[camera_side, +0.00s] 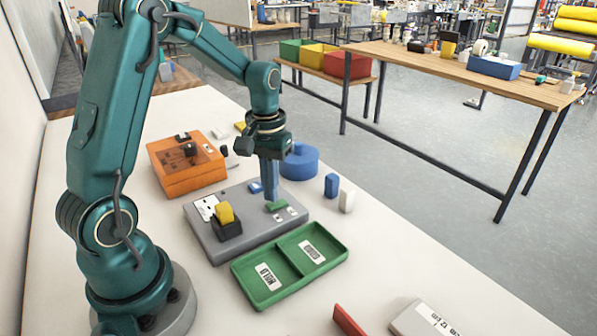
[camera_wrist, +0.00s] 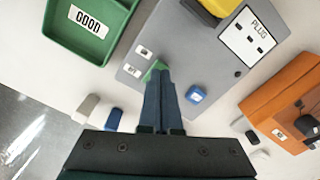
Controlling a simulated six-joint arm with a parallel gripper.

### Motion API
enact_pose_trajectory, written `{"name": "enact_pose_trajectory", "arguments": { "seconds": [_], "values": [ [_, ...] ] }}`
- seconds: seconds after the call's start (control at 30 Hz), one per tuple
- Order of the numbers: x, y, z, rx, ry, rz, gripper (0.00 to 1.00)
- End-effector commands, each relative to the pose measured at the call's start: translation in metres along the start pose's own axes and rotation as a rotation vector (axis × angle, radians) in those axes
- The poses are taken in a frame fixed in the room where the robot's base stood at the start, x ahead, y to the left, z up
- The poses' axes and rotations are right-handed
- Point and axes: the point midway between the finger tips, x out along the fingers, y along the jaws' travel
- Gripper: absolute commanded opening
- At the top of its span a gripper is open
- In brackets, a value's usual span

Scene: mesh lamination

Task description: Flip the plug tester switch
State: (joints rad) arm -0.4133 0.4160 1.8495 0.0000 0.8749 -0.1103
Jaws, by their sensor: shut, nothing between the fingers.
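The grey plug tester (camera_side: 240,203) lies flat on the white table, and it fills the upper middle of the wrist view (camera_wrist: 178,50). A yellow plug (camera_side: 224,212) sits in a black block at its left end, by the white socket plate. The green switch (camera_side: 277,206) is at the other end, near two small white labels. My gripper (camera_side: 271,198) points down with its fingers together and empty. Its tips are right at the green switch, which is partly hidden behind them in the wrist view (camera_wrist: 154,69). Whether they touch it I cannot tell. A blue button (camera_wrist: 196,95) is beside the fingers.
A green two-part tray (camera_side: 256,294) with labels lies in front of the tester. An orange box (camera_side: 180,183) stands behind it. A blue round container (camera_side: 300,162), a blue block (camera_side: 331,185) and a white block (camera_side: 347,200) stand to the right.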

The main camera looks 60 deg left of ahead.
Motion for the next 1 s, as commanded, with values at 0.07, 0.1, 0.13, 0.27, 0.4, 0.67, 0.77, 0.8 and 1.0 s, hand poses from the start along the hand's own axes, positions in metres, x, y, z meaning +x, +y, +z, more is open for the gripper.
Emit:
{"name": "enact_pose_trajectory", "arguments": {
  "seconds": [0.07,0.1,0.13,0.27,0.4,0.67,0.77,0.8,1.0],
  "values": [
    [0.001,0.0,0.0,0.0,-0.001,0.0,0.0],
    [0.002,0.0,0.0,0.0,-0.001,0.0,0.0],
    [0.002,0.0,0.0,0.0,-0.001,0.0,0.0],
    [0.004,0.0,0.0,0.0,-0.002,0.0,0.0],
    [0.006,0.0,0.0,0.0,-0.002,0.0,0.0],
    [0.01,0.0,0.0,0.0,-0.003,0.0,0.0],
    [0.012,0.0,0.001,0.0,-0.003,0.0,0.0],
    [0.012,0.0,0.001,0.0,-0.003,0.0,0.0],
    [0.015,0.0,0.0,0.0,-0.001,0.0,0.0]
  ]
}}
